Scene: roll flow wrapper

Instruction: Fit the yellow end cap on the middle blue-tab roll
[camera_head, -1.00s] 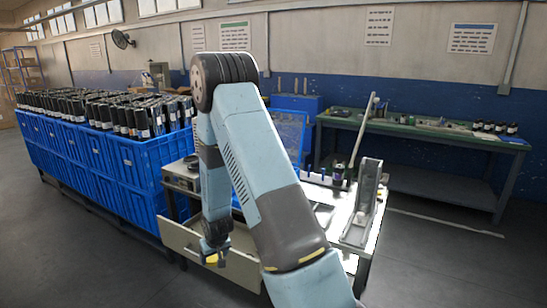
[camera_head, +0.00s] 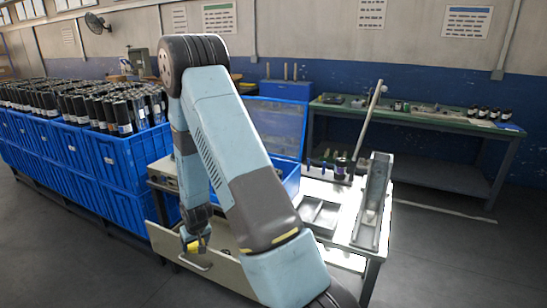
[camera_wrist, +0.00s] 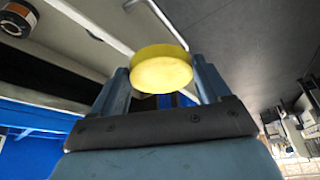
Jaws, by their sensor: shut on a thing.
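The yellow end cap (camera_wrist: 162,68) is a short, round yellow disc between my gripper's two fingers (camera_wrist: 160,85) in the wrist view. In the head view my gripper (camera_head: 195,243) hangs down with the yellow cap at its tip, over or beside the open drawer at the front of the white work table. Several small upright rolls (camera_head: 341,165) stand in a row at the back of the table, well to the right of my gripper.
The open drawer (camera_head: 205,258) juts from the table front. Blue crates (camera_head: 105,160) full of dark rolls fill the left. A green-topped bench (camera_head: 430,122) stands behind. Floor at right is clear.

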